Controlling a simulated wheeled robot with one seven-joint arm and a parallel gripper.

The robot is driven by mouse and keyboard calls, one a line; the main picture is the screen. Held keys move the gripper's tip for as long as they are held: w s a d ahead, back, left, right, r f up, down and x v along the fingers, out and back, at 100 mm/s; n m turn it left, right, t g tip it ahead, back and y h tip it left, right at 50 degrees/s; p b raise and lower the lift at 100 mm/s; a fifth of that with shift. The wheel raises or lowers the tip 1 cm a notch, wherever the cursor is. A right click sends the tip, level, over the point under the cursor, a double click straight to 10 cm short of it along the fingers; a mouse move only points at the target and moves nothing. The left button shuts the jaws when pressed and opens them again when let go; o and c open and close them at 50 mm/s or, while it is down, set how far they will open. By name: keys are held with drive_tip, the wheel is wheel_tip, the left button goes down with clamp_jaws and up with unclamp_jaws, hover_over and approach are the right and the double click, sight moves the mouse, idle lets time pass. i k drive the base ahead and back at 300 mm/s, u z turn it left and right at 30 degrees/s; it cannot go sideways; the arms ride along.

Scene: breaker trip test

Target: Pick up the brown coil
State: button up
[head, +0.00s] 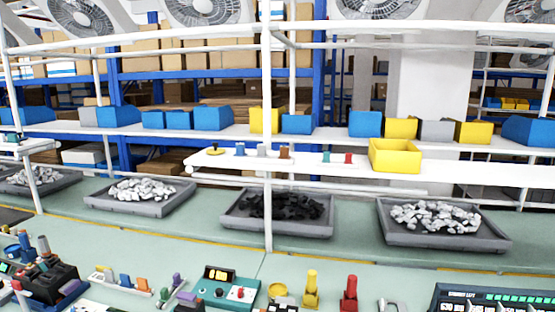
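A small brown piece (285,152), likely the brown coil, stands upright on the white upper shelf (310,165) near the middle of the picture. It is too small to make out windings. It is the right-hand one of a short row, with a grey piece (263,150) and a blue piece (240,149) to its left. My gripper is not in view.
A yellow bin (395,156) and small teal (326,157) and red (348,158) pieces share the shelf. A white post (267,215) stands in front. The near bench holds a teal device (225,292), yellow (311,290) and red (349,295) pieces, and a dark panel (492,298).

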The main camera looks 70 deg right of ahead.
sight(283, 150)
drive_tip(key=u, duration=0.45)
drive_tip(key=i, duration=0.5)
drive_tip(key=z, duration=1.3)
drive_tip(key=k, duration=0.2)
drive_tip(key=u, duration=0.05)
